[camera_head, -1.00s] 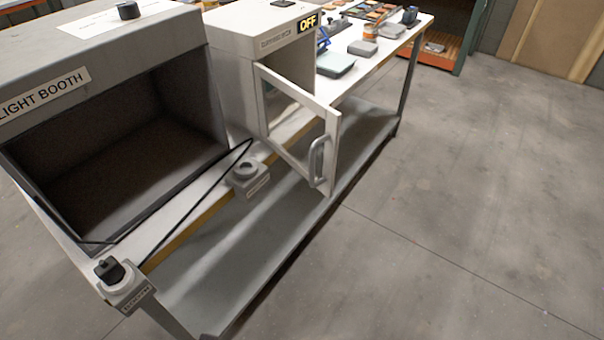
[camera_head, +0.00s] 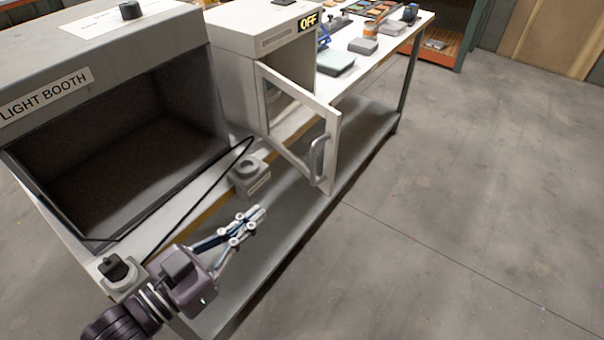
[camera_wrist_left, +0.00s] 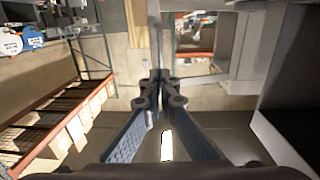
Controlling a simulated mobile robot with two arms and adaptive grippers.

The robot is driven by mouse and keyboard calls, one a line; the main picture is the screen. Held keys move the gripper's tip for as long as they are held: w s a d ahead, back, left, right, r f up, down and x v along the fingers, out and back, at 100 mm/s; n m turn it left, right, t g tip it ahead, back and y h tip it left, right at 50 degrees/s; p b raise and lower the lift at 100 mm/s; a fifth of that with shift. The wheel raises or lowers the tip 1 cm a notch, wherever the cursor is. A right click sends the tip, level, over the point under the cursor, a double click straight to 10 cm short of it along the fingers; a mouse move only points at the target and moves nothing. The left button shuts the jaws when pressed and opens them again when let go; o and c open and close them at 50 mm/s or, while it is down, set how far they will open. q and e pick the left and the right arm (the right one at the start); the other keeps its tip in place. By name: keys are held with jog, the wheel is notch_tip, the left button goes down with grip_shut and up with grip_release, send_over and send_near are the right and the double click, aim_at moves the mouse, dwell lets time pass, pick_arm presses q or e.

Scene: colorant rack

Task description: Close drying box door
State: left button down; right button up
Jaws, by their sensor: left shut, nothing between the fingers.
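The drying box (camera_head: 238,32) is a pale cabinet on the bench with a lit OFF sign on its upper front edge. Its door (camera_head: 331,160) stands wide open, swung out toward the front, a framed panel with a grey curved handle (camera_head: 318,160). My left gripper (camera_head: 258,212) is shut and empty, in front of the bench, below and left of the door handle, apart from the door. In the left wrist view the shut fingers (camera_wrist_left: 160,78) point ahead at mid-picture. My right gripper is not in view.
The light booth (camera_head: 105,70), open at the front, stands left on the bench. A small switch block (camera_head: 250,178) sits at the bench edge, with another dark-knobbed one (camera_head: 117,272) nearer. Trays and small items lie behind the box. The floor (camera_head: 440,200) at right is clear.

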aim_at(312, 168)
pick_arm(q)
jog(key=p+x, duration=0.3)
jog(key=x, duration=1.1)
jog(key=shift+r+p, duration=0.1)
jog(key=shift+p, duration=0.3)
jog(key=shift+w, duration=0.1)
